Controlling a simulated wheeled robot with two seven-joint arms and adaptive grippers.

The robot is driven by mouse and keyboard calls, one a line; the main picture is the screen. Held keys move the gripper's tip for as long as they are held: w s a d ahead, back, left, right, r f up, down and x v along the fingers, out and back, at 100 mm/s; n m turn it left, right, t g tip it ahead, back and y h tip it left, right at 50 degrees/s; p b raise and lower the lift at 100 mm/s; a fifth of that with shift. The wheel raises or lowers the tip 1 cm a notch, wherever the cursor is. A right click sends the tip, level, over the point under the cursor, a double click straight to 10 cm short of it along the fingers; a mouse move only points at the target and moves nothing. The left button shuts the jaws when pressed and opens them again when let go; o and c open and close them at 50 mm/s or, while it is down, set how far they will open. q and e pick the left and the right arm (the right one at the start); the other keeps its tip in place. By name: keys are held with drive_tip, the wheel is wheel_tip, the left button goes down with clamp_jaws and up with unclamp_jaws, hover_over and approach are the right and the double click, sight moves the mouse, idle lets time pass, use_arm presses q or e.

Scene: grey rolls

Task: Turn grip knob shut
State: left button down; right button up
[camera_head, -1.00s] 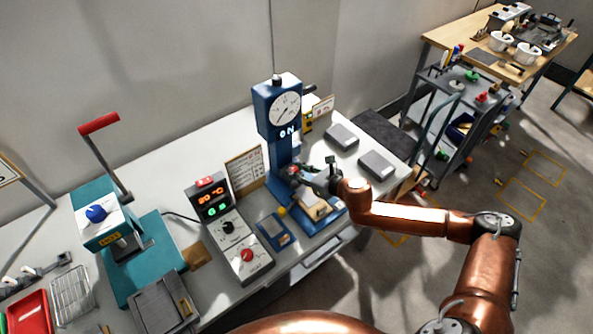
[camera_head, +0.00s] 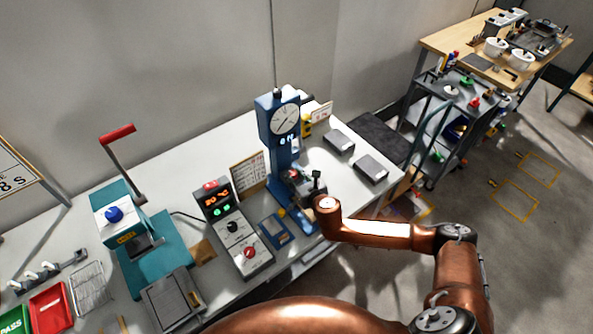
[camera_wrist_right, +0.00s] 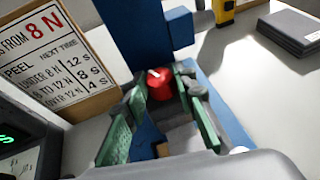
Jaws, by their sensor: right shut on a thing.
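The red grip knob (camera_wrist_right: 161,84) shows in the right wrist view at the foot of the blue gauge stand (camera_wrist_right: 147,30), between my two green-padded fingers. My right gripper (camera_wrist_right: 163,90) is shut on this knob, one finger on each side of it. A blue part (camera_wrist_right: 147,135) lies below the knob between the fingers. In the head view my right gripper (camera_head: 298,185) is at the lower front of the blue stand (camera_head: 278,135) with the round dial, and it hides the knob there. My left gripper is not in view.
A control box (camera_head: 233,230) with red and green readouts stands left of the stand. A teal press (camera_head: 155,265) stands further left. Two grey blocks lie right of the stand, one of them here (camera_head: 371,169). A printed sign (camera_wrist_right: 50,60) stands close behind the left finger.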

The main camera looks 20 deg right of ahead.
drive_tip(key=m+h+p, duration=0.1)
drive_tip(key=p, duration=0.1)
drive_tip(key=m+h+p, duration=0.2)
drive_tip(key=a+m+h+p, duration=0.1)
drive_tip(key=h+p, duration=0.1)
drive_tip(key=shift+r+m, duration=0.25)
drive_tip(key=shift+m, duration=0.05)
drive_tip(key=m+h, duration=0.1)
drive_tip(key=m+g+h+p, duration=0.1)
drive_tip(key=h, duration=0.1)
drive_tip(key=shift+a+f+m, duration=0.15)
drive_tip(key=shift+a+m, duration=0.05)
drive_tip(key=shift+m, duration=0.2)
drive_tip(key=shift+w+m+g+h+p, duration=0.1)
drive_tip(key=shift+m+g+h+p, duration=0.3)
drive_tip(key=shift+g+h, duration=0.1)
drive_tip(key=shift+w+a+f+m+g+h, duration=0.1)
drive_tip(key=shift+m+g+h, duration=0.2)
drive_tip(key=shift+m+h, duration=0.15)
drive_tip(key=shift+f+m+g+h, duration=0.1)
drive_tip(key=shift+m+g+h, duration=0.2)
drive_tip(key=shift+m+h, duration=0.15)
drive_tip(key=shift+w+m+g+h+b, duration=0.1)
drive_tip(key=shift+m+g+h+b, duration=0.7)
drive_tip(key=shift+m+g+b, duration=0.15)
drive_tip(key=shift+m+g+h+b, duration=0.6)
drive_tip(key=shift+m+g, duration=0.25)
drive_tip(key=shift+m, duration=0.1)
drive_tip(key=shift+r, duration=0.1)
drive_tip(key=shift+w, duration=0.1)
